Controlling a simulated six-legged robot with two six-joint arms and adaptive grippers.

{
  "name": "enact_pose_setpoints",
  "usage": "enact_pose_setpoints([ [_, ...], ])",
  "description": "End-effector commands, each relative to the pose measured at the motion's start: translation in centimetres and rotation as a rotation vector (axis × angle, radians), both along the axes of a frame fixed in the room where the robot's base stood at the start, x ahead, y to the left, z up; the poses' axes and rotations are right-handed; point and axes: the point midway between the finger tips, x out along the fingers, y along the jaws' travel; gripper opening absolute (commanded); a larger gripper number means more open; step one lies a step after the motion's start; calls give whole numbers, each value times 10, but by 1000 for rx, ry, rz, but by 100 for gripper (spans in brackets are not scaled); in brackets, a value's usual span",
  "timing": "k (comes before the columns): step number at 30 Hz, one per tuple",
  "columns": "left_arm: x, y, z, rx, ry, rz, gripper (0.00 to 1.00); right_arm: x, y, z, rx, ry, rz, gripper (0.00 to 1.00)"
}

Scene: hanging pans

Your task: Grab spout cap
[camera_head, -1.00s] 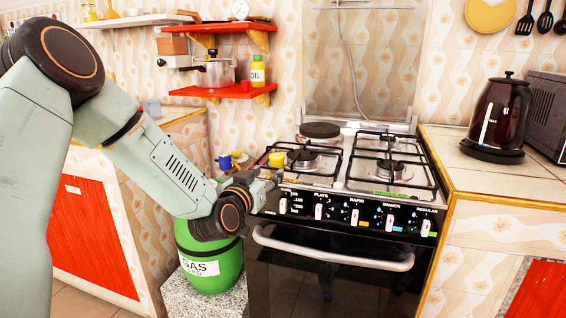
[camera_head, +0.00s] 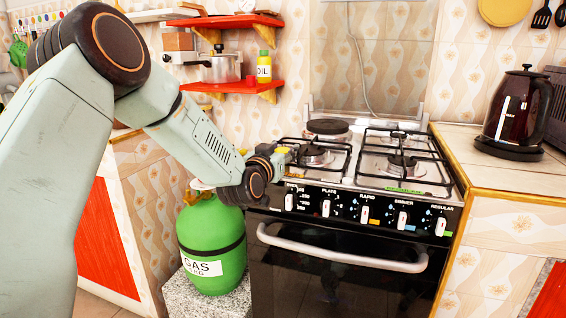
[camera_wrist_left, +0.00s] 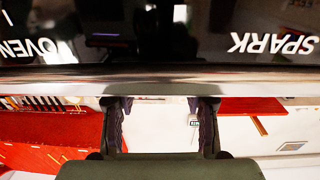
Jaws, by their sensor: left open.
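I cannot make out a spout cap for certain in either view. My left gripper (camera_head: 283,157) is at the front left corner of the stove (camera_head: 335,188), partly hidden by its own wrist in the head view. In the left wrist view both fingers (camera_wrist_left: 161,108) of this gripper show spread apart, with nothing held between them. The stove's black glass panel, with upside-down lettering, fills the top of that view. A small yellow bit (camera_head: 243,152) shows behind my left wrist, too small to identify. My right gripper is in neither view.
A green gas cylinder (camera_head: 212,250) stands below my left forearm, left of the stove. A red shelf (camera_head: 235,87) holds a pot (camera_head: 222,67) and an oil bottle (camera_head: 264,68). A dark kettle (camera_head: 518,108) stands on the right counter (camera_head: 520,180).

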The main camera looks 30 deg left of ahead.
Motion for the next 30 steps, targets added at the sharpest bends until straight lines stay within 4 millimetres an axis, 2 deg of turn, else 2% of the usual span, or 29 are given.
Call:
enact_pose_setpoints([
  [3, 6, 1, 1, 0, 0, -1, 46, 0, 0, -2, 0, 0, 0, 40],
  [10, 8, 2, 1, -1, 0, 0, 45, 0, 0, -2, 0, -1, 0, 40],
  [22, 7, 2, 1, -1, 1, 0, 12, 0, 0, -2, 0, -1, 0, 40],
  [30, 7, 2, 5, -1, 0, 0, 11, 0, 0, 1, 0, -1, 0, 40],
])
